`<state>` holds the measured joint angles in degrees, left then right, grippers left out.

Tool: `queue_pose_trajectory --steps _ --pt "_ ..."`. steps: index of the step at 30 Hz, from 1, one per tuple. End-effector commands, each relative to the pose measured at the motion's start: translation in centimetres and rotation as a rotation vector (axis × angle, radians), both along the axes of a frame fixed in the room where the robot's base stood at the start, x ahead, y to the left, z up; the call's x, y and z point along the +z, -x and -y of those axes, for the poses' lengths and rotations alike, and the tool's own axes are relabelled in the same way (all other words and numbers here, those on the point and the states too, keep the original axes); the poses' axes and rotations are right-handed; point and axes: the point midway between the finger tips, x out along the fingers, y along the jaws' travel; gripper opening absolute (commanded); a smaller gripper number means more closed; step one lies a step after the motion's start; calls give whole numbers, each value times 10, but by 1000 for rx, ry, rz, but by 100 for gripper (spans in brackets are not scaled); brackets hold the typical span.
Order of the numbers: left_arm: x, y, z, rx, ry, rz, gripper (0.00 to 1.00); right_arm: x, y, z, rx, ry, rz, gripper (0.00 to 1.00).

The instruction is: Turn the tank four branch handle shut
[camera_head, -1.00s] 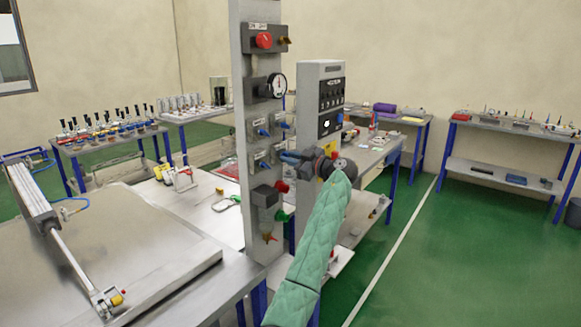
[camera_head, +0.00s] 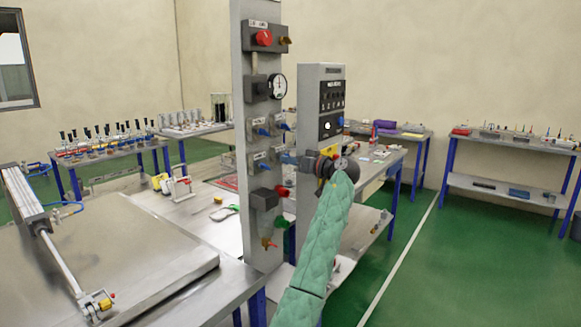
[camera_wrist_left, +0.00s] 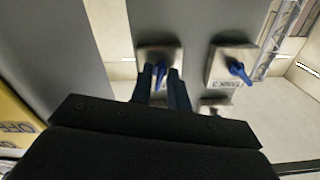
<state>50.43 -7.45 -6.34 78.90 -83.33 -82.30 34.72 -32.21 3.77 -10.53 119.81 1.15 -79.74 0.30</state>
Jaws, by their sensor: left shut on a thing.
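The grey upright panel (camera_head: 258,215) carries several small valve blocks with blue handles. My left gripper (camera_head: 288,157), on the green-sleeved arm, reaches the lower right block from the right. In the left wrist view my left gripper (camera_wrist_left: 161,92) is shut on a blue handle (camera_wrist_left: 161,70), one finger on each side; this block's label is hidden. Beside it, a free blue handle (camera_wrist_left: 238,70) on a block labelled TANK 3 points obliquely. In the head view another blue handle (camera_head: 264,167) is at the lower left block. My right gripper is not in view.
A red knob (camera_head: 264,38) and a gauge (camera_head: 278,87) sit higher on the panel. A second grey cabinet (camera_head: 333,85) stands just behind. A metal workbench (camera_head: 130,250) with a cylinder fills the left. Green floor (camera_head: 455,270) is clear at right.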

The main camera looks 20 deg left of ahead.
Motion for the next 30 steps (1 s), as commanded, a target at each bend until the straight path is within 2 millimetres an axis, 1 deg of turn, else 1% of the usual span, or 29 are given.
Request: queue_pose_trajectory --steps 3,6,10,19,30 --pt "-2 0 0 -1 -36 -99 0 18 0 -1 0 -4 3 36" --pt "-1 0 0 -1 -66 -182 0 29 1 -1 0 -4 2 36" --pt "0 0 0 -1 -102 -281 0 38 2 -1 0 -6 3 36" --pt "1 0 0 -1 -159 -439 0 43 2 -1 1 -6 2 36" --pt "1 0 0 -1 -184 -505 0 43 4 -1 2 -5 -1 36"
